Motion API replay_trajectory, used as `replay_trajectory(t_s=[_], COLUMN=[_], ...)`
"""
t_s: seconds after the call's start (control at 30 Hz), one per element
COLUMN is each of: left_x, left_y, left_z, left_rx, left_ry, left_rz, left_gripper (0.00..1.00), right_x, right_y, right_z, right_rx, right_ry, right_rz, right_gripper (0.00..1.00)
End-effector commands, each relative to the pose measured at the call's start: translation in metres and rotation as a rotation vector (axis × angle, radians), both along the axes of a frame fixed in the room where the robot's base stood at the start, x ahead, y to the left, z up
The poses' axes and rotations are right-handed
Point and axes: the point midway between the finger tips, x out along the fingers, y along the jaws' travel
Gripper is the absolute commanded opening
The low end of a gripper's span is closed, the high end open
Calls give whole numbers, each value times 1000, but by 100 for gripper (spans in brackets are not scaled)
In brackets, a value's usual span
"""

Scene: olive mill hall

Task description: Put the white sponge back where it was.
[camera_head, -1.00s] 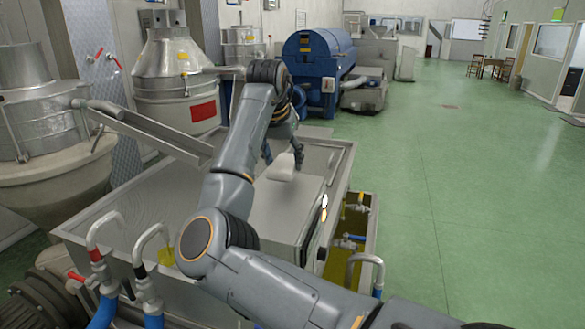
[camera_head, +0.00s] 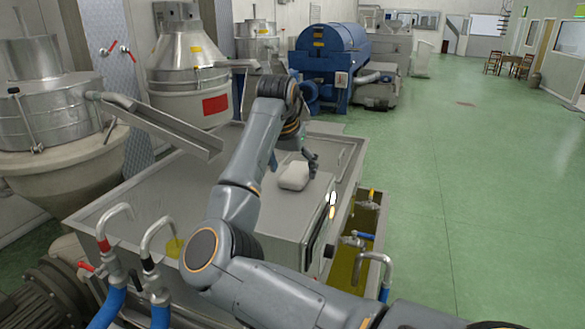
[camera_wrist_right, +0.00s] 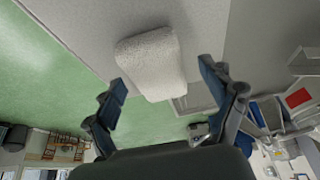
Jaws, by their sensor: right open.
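The white sponge (camera_head: 295,176), a pale rounded block, appears to lie on the flat grey top of a metal cabinet (camera_head: 268,212) beside the basin. My right gripper (camera_head: 294,161) is at the far side of the sponge, its fingers spread apart and partly hidden by my arm. In the right wrist view the sponge (camera_wrist_right: 152,62) lies just beyond the open fingertips (camera_wrist_right: 162,78), with nothing gripped between them. My left gripper is not in view.
The metal basin (camera_head: 180,190) surrounds the cabinet's left side. A metal chute (camera_head: 165,128) slopes over it from the left. Pipes with blue hoses (camera_head: 112,300) stand at the near left. Green floor (camera_head: 450,200) is open at right.

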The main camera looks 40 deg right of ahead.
Motion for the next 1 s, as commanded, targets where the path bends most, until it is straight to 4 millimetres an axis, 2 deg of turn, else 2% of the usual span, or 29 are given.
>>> replay_trajectory(t_s=[0.17,0.4,0.6,0.8,1.0], left_x=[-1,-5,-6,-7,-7], left_y=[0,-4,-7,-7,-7], left_z=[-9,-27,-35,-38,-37], left_rx=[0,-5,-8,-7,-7], left_ry=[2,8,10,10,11], left_rz=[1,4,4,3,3], left_gripper=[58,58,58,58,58], right_x=[-2,-12,-18,-21,-22], right_y=[5,22,35,40,40], right_z=[15,61,95,110,111], right_rx=[-1,-3,0,-1,-1], right_ry=[-5,-6,-3,0,0], right_rz=[2,1,1,0,0], right_gripper=[83,83,83,83,83])
